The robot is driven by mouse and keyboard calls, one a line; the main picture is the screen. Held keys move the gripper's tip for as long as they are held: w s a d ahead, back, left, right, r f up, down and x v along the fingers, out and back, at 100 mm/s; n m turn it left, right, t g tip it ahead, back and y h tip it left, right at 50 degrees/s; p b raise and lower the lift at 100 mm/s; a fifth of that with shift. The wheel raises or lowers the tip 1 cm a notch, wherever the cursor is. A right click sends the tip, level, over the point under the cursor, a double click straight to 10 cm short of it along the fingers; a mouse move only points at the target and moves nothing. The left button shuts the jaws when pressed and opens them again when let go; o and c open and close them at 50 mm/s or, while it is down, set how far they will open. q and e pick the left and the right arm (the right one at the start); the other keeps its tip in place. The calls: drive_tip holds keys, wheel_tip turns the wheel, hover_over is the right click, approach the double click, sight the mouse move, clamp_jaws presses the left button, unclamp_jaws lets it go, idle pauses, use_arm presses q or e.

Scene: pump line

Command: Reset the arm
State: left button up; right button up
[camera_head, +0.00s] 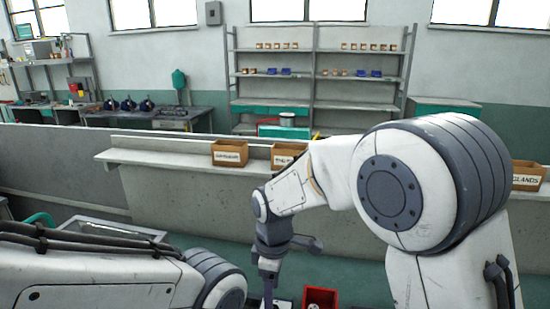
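My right arm (420,190) fills the right half of the view, bent with its forearm reaching left and down. Its dark wrist (273,236) hangs downward, and what shows of my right gripper (269,272) is a narrow part near the bottom edge. Its fingertips are not clear, so I cannot tell whether it is open or holding anything. My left arm (100,280) enters low from the left and ends at a rounded joint (222,286); my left gripper is out of view.
A red bin (320,298) lies low, right of my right wrist. Labelled cardboard boxes (230,153) stand on a long ledge (165,158), another box (528,176) behind my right arm. A metal tray (108,229) is at left. Shelves (315,90) and a workbench (160,118) stand beyond.

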drive_tip(key=s+d+r+m, duration=0.2)
drive_tip(key=s+m, duration=0.2)
drive_tip(key=s, duration=0.6)
drive_tip(key=s+d+r+m, duration=0.1)
drive_tip(key=s+d+m, duration=0.2)
drive_tip(key=s, duration=0.8)
drive_tip(key=shift+s+d+r+m+y, duration=0.2)
drive_tip(key=shift+r+m+y, duration=0.15)
drive_tip(key=shift+m, duration=0.35)
